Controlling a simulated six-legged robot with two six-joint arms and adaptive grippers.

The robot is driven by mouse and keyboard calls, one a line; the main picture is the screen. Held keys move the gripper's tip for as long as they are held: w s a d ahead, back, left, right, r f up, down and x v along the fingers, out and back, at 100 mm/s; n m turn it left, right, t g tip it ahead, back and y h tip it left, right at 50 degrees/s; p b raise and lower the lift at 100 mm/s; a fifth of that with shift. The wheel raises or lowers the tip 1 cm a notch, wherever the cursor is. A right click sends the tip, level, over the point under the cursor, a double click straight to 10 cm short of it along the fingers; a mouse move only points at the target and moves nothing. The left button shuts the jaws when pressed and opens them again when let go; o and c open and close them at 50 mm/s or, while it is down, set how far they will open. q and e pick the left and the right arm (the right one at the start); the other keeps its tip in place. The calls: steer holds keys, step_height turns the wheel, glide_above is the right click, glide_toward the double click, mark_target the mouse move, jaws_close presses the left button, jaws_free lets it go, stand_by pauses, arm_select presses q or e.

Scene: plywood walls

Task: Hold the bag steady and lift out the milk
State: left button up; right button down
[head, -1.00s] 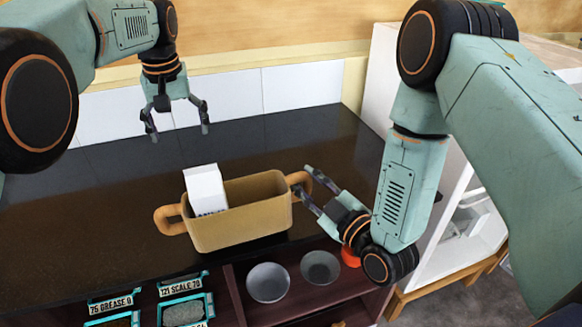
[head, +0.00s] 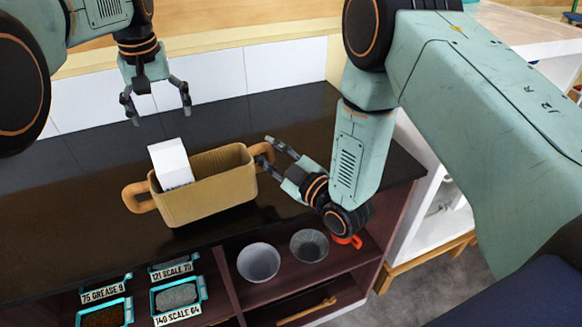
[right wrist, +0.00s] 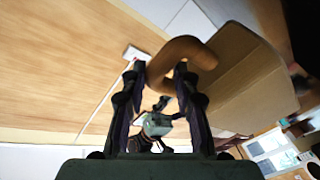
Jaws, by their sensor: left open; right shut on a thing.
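The tan bag (head: 208,198) stands upright on the dark counter, with a brown looped handle at each end. The white milk carton (head: 171,163) sticks up out of its left part, tilted a little; its lower part is hidden inside. My right gripper (head: 268,150) is shut on the bag's right handle (head: 262,151). In the right wrist view that handle (right wrist: 186,52) lies between the fingers (right wrist: 158,75). My left gripper (head: 158,104) is open and empty, pointing down above and behind the milk, apart from it.
Below the counter (head: 70,190) are shelves with two bowls (head: 258,262) and labelled trays (head: 178,296). A small orange-red item (head: 346,241) sits by my right wrist. White tiles (head: 215,74) line the back. The counter left of the bag is clear.

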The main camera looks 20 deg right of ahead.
steer(key=shift+m+t+h, duration=0.3)
steer(key=shift+m+h, duration=0.3)
steer(key=shift+h, duration=0.1)
steer(key=shift+w+f, duration=0.35)
steer(key=shift+w, duration=0.95)
steer(key=shift+w+f, duration=0.4)
steer(key=shift+w, duration=0.9)
steer(key=shift+w+f, duration=0.35)
steer(key=shift+w, duration=0.95)
steer(key=shift+f, duration=0.2)
steer(key=c, duration=1.6)
jaws_free()
steer(key=shift+s+f, duration=0.1)
steer(key=shift+f, duration=0.05)
jaws_close()
